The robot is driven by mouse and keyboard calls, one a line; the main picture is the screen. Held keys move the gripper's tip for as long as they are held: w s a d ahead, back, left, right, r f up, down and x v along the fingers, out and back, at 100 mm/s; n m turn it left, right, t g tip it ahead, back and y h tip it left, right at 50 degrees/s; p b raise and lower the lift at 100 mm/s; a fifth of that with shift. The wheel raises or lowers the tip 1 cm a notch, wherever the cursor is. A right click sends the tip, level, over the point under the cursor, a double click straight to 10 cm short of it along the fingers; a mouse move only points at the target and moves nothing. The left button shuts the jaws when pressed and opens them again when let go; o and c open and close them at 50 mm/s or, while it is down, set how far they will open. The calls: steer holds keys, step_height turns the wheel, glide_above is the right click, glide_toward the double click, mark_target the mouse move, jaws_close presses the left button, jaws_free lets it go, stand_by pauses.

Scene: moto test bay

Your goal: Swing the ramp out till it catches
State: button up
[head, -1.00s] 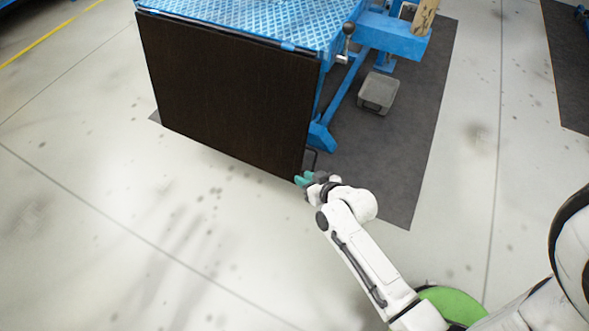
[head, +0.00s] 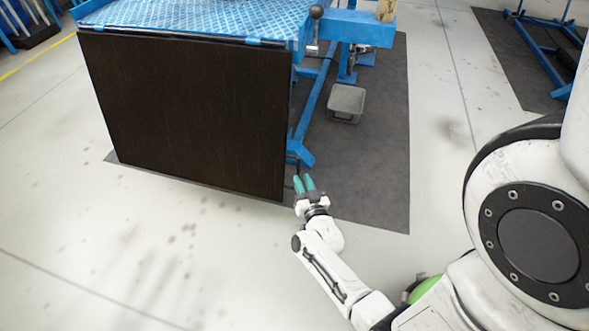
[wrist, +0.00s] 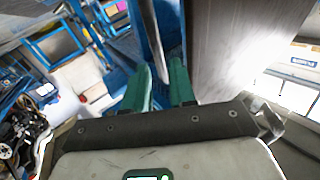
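The ramp (head: 185,115) is a dark brown panel hanging nearly upright from the front edge of the blue lift platform (head: 190,18). In the head view a thin dark handle (head: 298,164) shows at its lower right edge. My gripper (head: 303,184) has teal fingers pointing up at that corner, just right of the ramp's edge. In the wrist view the gripper (wrist: 161,88) has its fingers apart, and a narrow bar shows in line with the gap. I cannot tell whether the bar is between the fingertips or beyond them. A blurred grey face, probably the ramp (wrist: 225,50), fills the wrist view's right side.
A lever with a black knob (head: 316,14) stands at the platform's right corner. A grey box (head: 346,103) sits on the dark mat (head: 385,170) right of the lift. The pale floor in front of the ramp is clear.

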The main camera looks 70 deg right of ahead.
mark_target(299, 172)
steer(key=b+x, duration=0.1)
steer(key=x, duration=0.6)
steer(key=shift+d+b, duration=0.1)
steer(key=shift+b, duration=0.3)
jaws_close()
